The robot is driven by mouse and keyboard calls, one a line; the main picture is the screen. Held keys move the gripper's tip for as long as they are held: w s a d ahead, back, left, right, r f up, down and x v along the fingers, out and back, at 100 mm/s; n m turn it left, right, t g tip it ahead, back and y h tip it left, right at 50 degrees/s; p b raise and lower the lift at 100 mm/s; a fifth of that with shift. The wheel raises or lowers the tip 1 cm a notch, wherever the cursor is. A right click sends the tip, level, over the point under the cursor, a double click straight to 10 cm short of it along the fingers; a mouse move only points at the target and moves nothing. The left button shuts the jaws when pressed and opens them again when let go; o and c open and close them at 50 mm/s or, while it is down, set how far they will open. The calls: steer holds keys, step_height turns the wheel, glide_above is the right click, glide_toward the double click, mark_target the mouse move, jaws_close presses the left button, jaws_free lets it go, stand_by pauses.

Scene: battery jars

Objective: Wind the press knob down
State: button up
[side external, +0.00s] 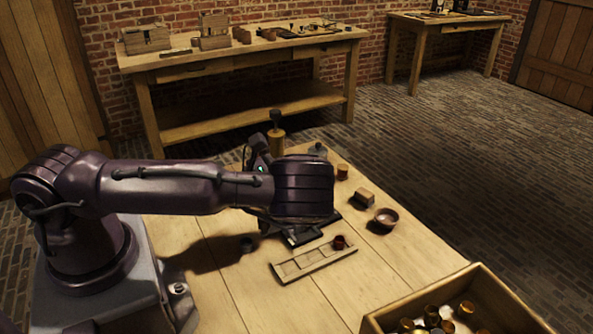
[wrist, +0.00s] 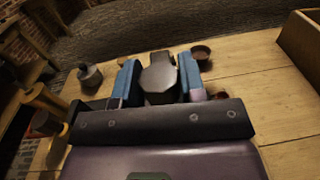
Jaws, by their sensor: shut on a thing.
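In the wrist view the press knob (wrist: 158,72), a dark grey faceted piece, sits between the two blue-padded fingers of my gripper (wrist: 160,80). One finger is on each side of it, and the gripper is shut on it. In the side view my arm's wrist hides the knob and most of the press. Only a dark flat part (side external: 302,236), which may be the press base, shows beneath my gripper. I cannot tell how far down the knob is wound.
A wooden rack (side external: 315,262) with a reddish cup (side external: 338,242) lies in front. A crate (side external: 375,321) with several small jars is at front right.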

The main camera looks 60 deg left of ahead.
steer(key=shift+f+m+g+h, duration=0.1)
steer(key=shift+m+g+h, duration=0.4)
steer(key=shift+m+h, duration=1.05)
steer(key=shift+h, duration=1.05)
steer(key=o, duration=0.9)
steer(key=shift+n+y, duration=0.55)
steer(key=shift+y, duration=0.35)
